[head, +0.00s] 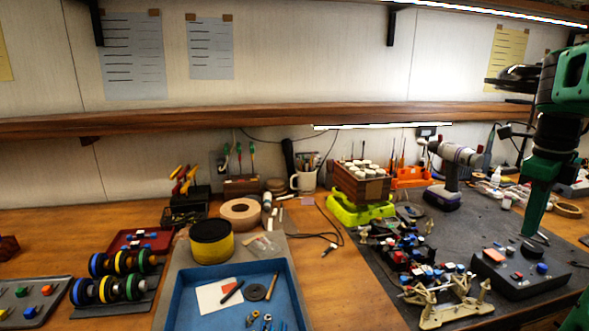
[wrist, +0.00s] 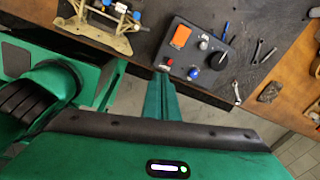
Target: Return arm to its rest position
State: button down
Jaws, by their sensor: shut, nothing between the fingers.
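My green arm comes down at the right of the head view. My gripper (head: 532,228) points downward there, above the dark control box (head: 520,282). In the wrist view, the fingers of my gripper (wrist: 161,80) are together with nothing between them, in front of the near edge of the control box (wrist: 197,72). The box has an orange rectangle, a black knob, and red, white and blue round parts. I cannot tell the exact height of the fingertips above the box.
A tan metal frame with small coloured parts (head: 428,310) stands left of the box. Behind are a cordless drill (head: 445,180) and a wooden crate of white-capped items (head: 361,184) on a lime-green base. A blue tray (head: 187,312) lies left. A shelf (head: 250,117) spans the wall.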

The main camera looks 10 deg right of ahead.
jog(key=s+a+f+n, duration=0.5)
jog(key=a+n, duration=0.3)
jog(key=n, duration=0.5)
jog(key=s+a+f+n+y, duration=0.1)
jog(key=s+a+f+n, duration=0.4)
jog(key=n, duration=0.8)
jog(key=a+f, duration=0.3)
jog(key=a, duration=0.1)
jog(key=shift+s+a, duration=0.15)
jog(key=shift+a, duration=0.15)
